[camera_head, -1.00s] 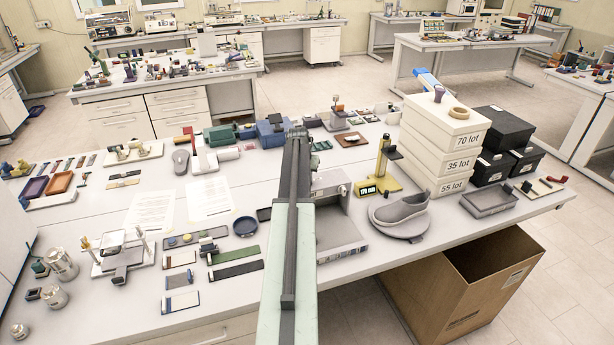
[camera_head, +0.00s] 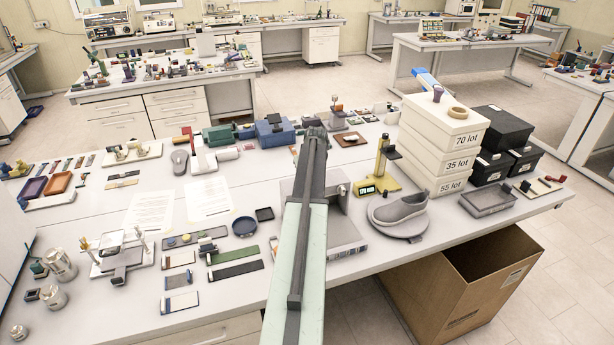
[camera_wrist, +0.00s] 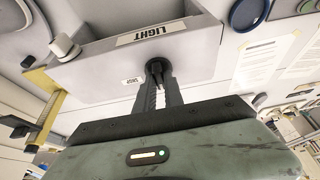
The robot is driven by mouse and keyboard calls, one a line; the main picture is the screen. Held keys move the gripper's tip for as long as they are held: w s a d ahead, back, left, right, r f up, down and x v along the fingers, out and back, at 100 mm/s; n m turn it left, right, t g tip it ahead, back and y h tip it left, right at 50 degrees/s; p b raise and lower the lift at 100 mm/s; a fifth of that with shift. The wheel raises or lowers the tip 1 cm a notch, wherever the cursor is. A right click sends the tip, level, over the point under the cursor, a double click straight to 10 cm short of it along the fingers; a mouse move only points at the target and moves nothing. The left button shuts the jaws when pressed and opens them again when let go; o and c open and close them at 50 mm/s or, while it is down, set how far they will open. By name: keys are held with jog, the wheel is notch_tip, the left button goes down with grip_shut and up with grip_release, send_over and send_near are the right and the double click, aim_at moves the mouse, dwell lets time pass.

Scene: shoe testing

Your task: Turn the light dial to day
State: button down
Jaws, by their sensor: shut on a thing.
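The grey light box (camera_wrist: 195,52) fills the upper part of the wrist view, with its "LIGHT" label (camera_wrist: 151,33) upside down. A dark round dial (camera_wrist: 156,66) sits on its face, beside a small label (camera_wrist: 132,81) too small to read surely. My gripper (camera_wrist: 158,80) is shut on the dial, its two ribbed fingers reaching up to it. The fingers partly hide the dial, so its pointer setting cannot be told. In the head view the light box (camera_head: 346,232) stands on the bench, mostly behind my arm; the dial and fingertips are hidden there.
A pale knob (camera_wrist: 62,45) sticks out at the box's left in the wrist view. In the head view a yellow gauge (camera_head: 380,175), a grey shoe (camera_head: 398,210) and stacked white boxes (camera_head: 440,150) stand to the right. A blue dish (camera_head: 245,226) and sample strips lie left.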

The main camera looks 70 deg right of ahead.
jog(key=shift+a, duration=0.15)
jog(key=c, duration=1.4)
grip_release()
jog(key=shift+c, duration=0.2)
jog(key=p+v, duration=0.7)
jog(key=shift+r, duration=0.4)
